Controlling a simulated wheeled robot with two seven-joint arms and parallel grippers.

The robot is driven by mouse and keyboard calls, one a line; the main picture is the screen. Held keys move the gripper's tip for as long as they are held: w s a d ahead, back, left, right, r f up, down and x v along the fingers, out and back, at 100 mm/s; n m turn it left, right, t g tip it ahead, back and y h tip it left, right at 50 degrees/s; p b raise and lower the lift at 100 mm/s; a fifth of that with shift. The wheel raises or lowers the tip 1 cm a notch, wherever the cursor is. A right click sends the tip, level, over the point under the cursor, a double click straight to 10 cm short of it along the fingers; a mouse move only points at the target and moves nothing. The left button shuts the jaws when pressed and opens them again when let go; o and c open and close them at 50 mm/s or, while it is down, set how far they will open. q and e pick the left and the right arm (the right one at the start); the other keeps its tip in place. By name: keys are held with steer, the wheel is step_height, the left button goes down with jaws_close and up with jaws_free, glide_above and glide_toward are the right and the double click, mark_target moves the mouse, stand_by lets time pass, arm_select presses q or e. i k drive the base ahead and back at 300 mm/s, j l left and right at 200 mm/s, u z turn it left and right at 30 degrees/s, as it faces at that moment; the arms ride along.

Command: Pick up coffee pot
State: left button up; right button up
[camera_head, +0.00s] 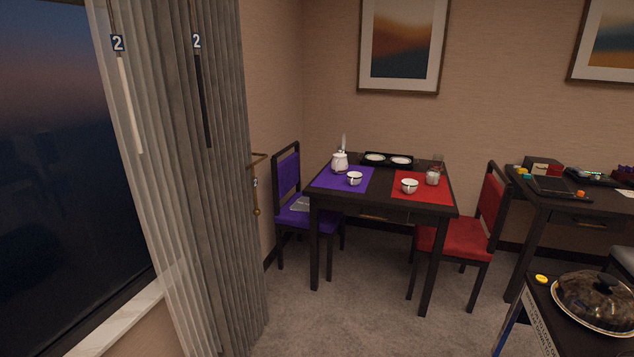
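A white pot with a lid (339,163), apparently the coffee pot, stands upright at the back left of the dark dining table (383,201), by the purple placemat (330,181). A white cup (355,178) is on the purple mat, in front and to the right of the pot. Another white cup (409,186) is on the red placemat (437,192). A small pale jar or pot (432,178) stands behind it on the right. The table is some way off across the carpet. Neither of my grippers is in view.
A purple chair (287,170) stands at the table's left and a red chair (490,205) at its right. A black tray (387,160) holds two pale dishes. A dark side table (570,207) stands right. A covered dish (597,298) is near. Carpet (390,330) is clear in front.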

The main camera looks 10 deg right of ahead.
mark_target(339, 165)
steer(key=i+l+z, duration=0.1)
steer(key=i+z, duration=0.15)
steer(key=i, duration=0.4)
steer(key=i+z, duration=0.25)
steer(key=i, duration=0.45)
